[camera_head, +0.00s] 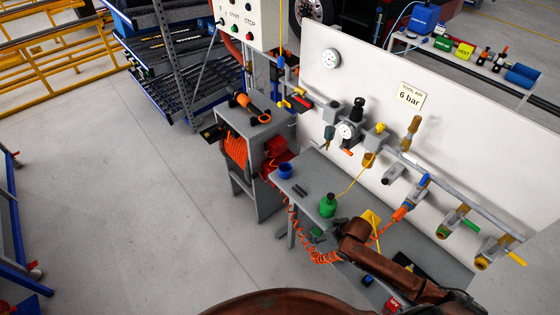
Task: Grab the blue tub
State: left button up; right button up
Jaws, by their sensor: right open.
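A small blue tub (285,171) stands upright near the far left corner of the grey workbench (312,177). My right gripper (320,234) is at the end of the rust-brown arm that comes in from the lower right. It is open, low over the front edge of the bench, nearer to me than the tub and clear of it. Its fingers are small and partly hidden by the arm. My left gripper does not show.
A green bottle (328,206) stands between the tub and my right gripper. Two dark bars (300,190) lie beside the tub. A coiled orange hose (300,232) hangs along the bench's front edge. A white panel with air fittings (420,130) rises behind.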

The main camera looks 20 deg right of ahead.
aim_at(285, 169)
jog(key=i, duration=1.25)
